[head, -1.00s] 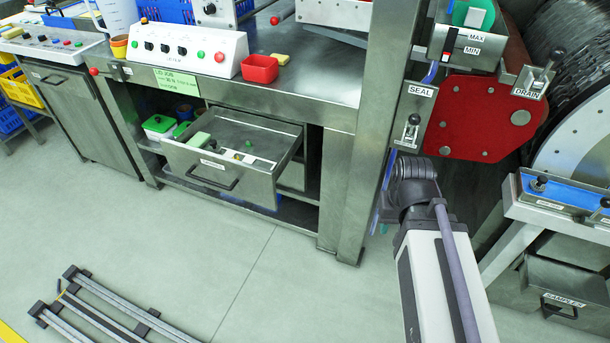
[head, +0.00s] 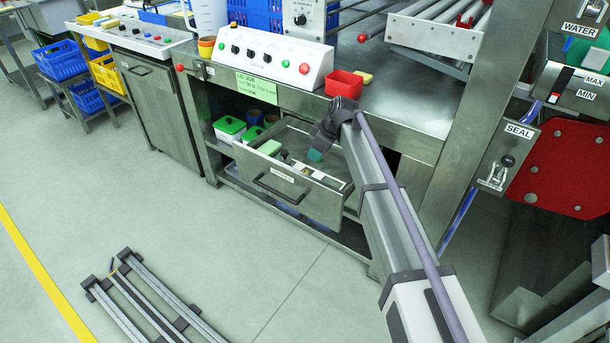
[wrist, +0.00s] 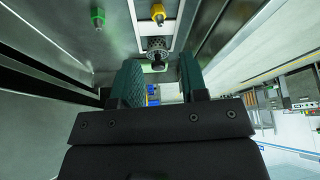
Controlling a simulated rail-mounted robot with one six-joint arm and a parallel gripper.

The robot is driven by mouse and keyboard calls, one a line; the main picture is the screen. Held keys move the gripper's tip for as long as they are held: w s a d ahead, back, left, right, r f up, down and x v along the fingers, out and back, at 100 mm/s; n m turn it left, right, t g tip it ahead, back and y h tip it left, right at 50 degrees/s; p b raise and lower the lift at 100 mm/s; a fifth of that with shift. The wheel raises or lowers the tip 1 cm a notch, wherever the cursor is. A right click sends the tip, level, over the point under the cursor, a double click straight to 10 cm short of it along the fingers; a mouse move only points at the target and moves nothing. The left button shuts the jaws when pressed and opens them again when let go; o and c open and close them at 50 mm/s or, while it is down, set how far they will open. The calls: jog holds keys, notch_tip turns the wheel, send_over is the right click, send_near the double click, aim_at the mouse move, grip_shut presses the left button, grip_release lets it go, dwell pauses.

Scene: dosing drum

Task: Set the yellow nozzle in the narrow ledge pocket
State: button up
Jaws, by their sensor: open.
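The yellow nozzle (wrist: 158,13) stands at the top of the wrist view, by a pale strip (wrist: 146,36) in the open drawer (head: 283,187). A green nozzle (wrist: 97,17) is left of it. A grey ribbed piece with a dark knob (wrist: 157,46) lies between the yellow nozzle and my fingers. My gripper (wrist: 162,82) is open, with its two teal fingers apart and nothing seen between them. In the head view my gripper (head: 316,155) hangs over the drawer's right part. I cannot make out the narrow ledge pocket or single out the yellow nozzle in the head view.
The drawer's metal walls rise close around my gripper. The worktop edge (head: 300,101) is above and behind, with a red bin (head: 344,84) and a control box (head: 262,50). A pale green block (head: 270,147) is in the drawer. Floor in front is clear except a rail frame (head: 140,300).

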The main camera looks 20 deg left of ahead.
jog(key=b+x, duration=0.7)
jog(key=x, duration=0.2)
jog(key=shift+f, duration=0.35)
jog(key=shift+r, duration=0.25)
grip_shut()
